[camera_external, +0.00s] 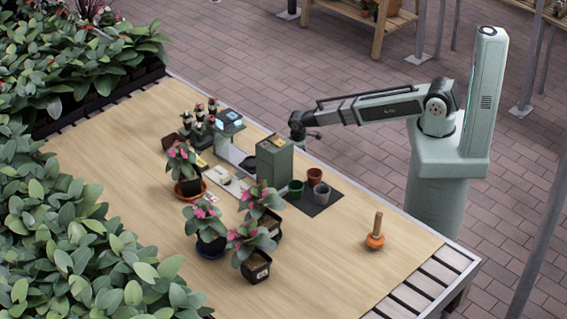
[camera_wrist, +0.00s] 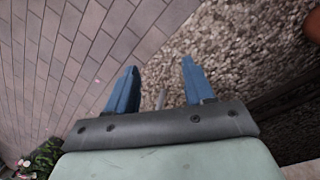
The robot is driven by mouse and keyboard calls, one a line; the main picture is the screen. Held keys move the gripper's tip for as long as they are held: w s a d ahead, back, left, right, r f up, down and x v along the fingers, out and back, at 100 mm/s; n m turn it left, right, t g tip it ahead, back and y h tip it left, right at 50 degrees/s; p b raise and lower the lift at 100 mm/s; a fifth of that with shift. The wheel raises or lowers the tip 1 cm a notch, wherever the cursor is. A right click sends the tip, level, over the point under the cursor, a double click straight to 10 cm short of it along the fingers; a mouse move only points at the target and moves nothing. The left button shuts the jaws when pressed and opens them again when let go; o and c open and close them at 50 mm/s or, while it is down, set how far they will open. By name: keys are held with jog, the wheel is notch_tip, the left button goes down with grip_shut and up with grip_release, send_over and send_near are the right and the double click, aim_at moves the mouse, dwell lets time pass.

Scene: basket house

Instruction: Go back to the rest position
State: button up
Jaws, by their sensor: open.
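My gripper (camera_external: 307,135) is at the end of my raised, stretched-out arm, above the back edge of the wooden table (camera_external: 320,265) in the external view. In the wrist view my gripper (camera_wrist: 160,85) shows two blue fingers spread apart with nothing held between them. Brick paving (camera_wrist: 60,50) and a brown, grainy surface (camera_wrist: 260,50) lie beyond the fingers. The fingertips are too small to make out in the external view.
A green-grey box (camera_external: 274,160) stands just below and left of my gripper. Small pots (camera_external: 314,176) sit on a dark mat (camera_external: 318,200). Potted pink-flowered plants (camera_external: 208,222) stand mid-table. An orange object with a wooden handle (camera_external: 375,238) stands at right, with bare tabletop around it.

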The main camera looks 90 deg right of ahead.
jog(key=s+a+f+m+g+y, duration=0.1)
jog(key=s+a+f+g, duration=0.25)
jog(key=s, duration=0.65)
jog(key=s+a+f+m+g, duration=0.2)
jog(key=s+a+f, duration=0.2)
jog(key=s, duration=0.7)
jog(key=s+a+f+m+g+y, duration=0.1)
jog(key=s+a+f+g, duration=0.2)
jog(key=s, duration=0.7)
jog(key=s+a+n+t, duration=0.1)
jog(key=a+n+t, duration=0.1)
jog(key=a, duration=1.3)
jog(key=shift+r+n, duration=0.3)
jog(key=shift+r, duration=0.05)
